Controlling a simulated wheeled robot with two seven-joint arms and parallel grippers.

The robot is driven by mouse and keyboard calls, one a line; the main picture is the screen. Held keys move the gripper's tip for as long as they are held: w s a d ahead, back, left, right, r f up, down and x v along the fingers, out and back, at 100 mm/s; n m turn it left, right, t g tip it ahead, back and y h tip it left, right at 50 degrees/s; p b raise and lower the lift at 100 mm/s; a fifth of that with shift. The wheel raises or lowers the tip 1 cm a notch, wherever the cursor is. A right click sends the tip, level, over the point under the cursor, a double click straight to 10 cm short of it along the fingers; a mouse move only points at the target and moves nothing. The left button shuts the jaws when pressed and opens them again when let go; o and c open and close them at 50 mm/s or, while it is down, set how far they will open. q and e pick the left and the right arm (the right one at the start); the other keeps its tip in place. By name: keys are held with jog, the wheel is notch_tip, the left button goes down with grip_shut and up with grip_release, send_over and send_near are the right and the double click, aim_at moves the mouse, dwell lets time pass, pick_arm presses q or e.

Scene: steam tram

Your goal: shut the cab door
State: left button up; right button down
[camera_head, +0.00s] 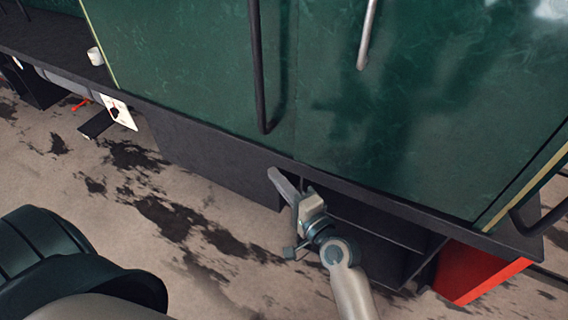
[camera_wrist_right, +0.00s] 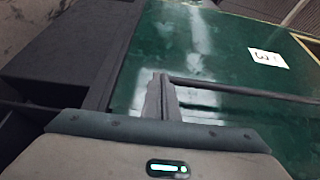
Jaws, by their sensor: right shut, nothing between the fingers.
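The cab side is a dark green panel (camera_head: 190,65) with a thin vertical seam. The panel to the right of the seam (camera_head: 400,130), which looks like the cab door, carries a pale metal handle (camera_head: 367,35). I cannot tell whether it stands slightly ajar. My right gripper (camera_head: 275,176) is shut and empty, low against the dark sill, below the handle. In the right wrist view its closed fingers (camera_wrist_right: 161,88) show in front of the green panel (camera_wrist_right: 205,50), and a dark bar runs off to the right behind them. My left gripper is not in view.
A dark vertical handrail (camera_head: 258,80) stands out from the green side. Open dark step boxes (camera_head: 375,240) and a red panel (camera_head: 475,272) lie below the sill. A white label (camera_wrist_right: 267,57) is on the green surface.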

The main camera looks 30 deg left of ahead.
jog(key=s+p, duration=0.1)
jog(key=s, duration=0.3)
jog(key=shift+s+d, duration=0.1)
jog(key=shift+s, duration=0.2)
